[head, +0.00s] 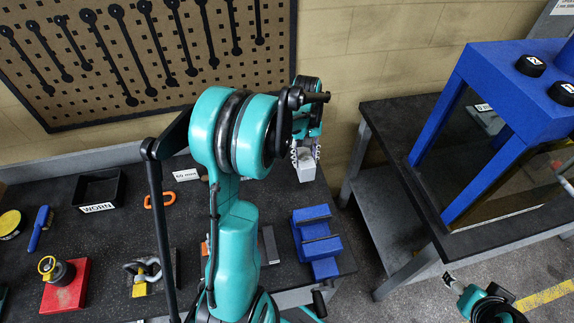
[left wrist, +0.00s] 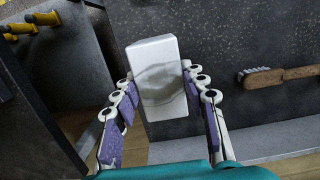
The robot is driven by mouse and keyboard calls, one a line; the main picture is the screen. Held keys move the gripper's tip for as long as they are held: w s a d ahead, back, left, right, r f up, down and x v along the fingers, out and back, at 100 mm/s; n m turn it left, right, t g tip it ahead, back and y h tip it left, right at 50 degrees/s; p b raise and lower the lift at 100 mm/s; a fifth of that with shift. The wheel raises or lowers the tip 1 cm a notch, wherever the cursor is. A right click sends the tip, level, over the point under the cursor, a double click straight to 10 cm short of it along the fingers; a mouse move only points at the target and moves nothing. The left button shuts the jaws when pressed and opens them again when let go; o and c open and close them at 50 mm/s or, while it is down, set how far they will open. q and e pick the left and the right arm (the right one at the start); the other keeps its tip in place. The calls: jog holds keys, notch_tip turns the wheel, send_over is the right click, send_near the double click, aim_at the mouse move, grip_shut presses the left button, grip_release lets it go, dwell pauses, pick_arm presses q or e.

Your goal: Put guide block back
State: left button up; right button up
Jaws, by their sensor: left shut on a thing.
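A pale grey-white block (head: 306,167), which looks like the guide block, is held in my left gripper (head: 305,152) near the bench's right back corner. In the left wrist view the block (left wrist: 158,72) stands between the two purple-padded fingers of the left gripper (left wrist: 160,105), with a darker grey smear on its face. The dark bench top lies behind it; whether the block touches the bench I cannot tell. A teal part of my right arm shows at the lower right of the head view, with a small dark and white end (head: 450,279); its finger state is unclear.
A black WORN tray (head: 98,188) and an orange link (head: 160,201) lie left. A blue press frame (head: 485,150) stands on the right table. A wooden brush (left wrist: 275,75) lies right in the wrist view.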

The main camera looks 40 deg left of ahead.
pick_arm(q)
jog(key=shift+w+a+f+b, duration=0.15)
jog(key=shift+a+f+b, duration=0.15)
jog(key=shift+a+f, duration=1.05)
jog(key=shift+w+a+f+b, duration=0.2)
jog(key=shift+a+f+b, duration=0.15)
jog(key=shift+a+f, duration=1)
jog(key=shift+w+a+f+b, duration=0.15)
jog(key=shift+a+f+b, duration=0.15)
jog(key=shift+a+f, duration=1.05)
jog(key=shift+d+f, duration=0.25)
jog(key=shift+d, duration=0.05)
jog(key=shift+s+f, duration=0.1)
jog(key=o, duration=1.4)
